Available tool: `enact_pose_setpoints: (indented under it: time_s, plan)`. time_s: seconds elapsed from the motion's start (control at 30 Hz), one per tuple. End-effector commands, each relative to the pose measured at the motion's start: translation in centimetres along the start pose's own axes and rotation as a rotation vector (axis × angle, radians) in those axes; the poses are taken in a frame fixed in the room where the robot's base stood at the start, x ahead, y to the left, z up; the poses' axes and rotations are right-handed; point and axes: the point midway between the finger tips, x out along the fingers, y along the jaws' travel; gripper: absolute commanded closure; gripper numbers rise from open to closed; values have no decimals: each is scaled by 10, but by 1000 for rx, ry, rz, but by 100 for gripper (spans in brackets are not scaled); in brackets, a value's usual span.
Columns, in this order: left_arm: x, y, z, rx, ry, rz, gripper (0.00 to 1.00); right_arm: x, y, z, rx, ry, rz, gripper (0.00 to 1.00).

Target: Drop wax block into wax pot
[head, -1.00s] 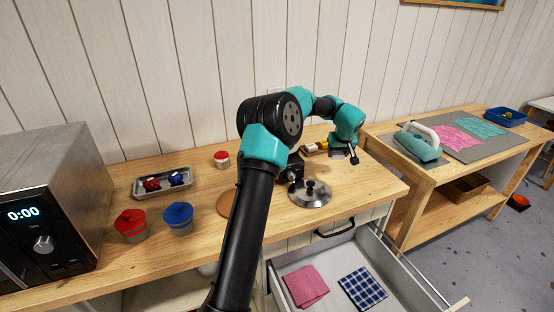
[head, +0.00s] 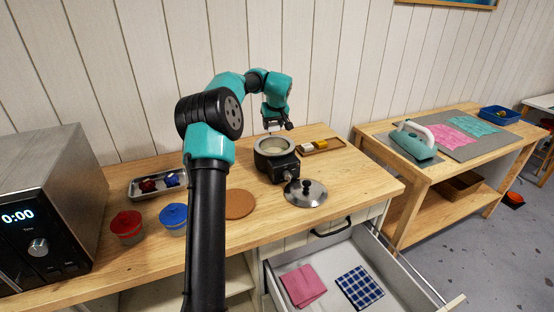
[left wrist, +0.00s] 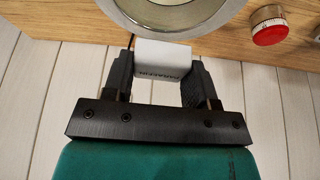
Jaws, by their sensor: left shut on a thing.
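My left gripper (left wrist: 162,80) is shut on a white wax block (left wrist: 162,60) with dark lettering on its side. In the head view, the left gripper (head: 276,128) points down above the back edge of the wax pot (head: 262,155), with the small white block at its tips. The pot is round, dark-bodied and open, with a pale inside. In the left wrist view, the pot's metal rim (left wrist: 122,17) lies just beyond the block. A gap or contact between block and pot cannot be told. My right gripper is not in view.
A wooden tray (head: 331,146) with white and yellow pieces lies right of the pot. A metal lid (head: 318,196) lies in front, a brown round mat (head: 240,203) to the left. A red-topped container (left wrist: 270,30) shows in the left wrist view. The drawer (head: 395,290) is open.

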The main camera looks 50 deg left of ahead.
Motion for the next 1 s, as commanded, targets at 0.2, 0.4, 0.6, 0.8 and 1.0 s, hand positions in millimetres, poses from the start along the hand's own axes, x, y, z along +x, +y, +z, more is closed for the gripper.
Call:
enact_pose_setpoints:
  time_s: [0.2, 0.4, 0.6, 0.8, 1.0]
  plan:
    - [0, 0, 0, 0, 0, 0, 71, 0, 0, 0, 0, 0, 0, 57]
    - [8, 0, 4, 1, -1, 0, 71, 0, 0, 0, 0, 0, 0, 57]
    - [25, 0, 11, 0, -1, 0, 71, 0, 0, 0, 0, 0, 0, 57]
    - [44, 1, 19, 2, -2, 0, 71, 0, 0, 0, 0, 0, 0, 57]
    - [54, 1, 23, 0, 0, 0, 71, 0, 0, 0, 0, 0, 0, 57]
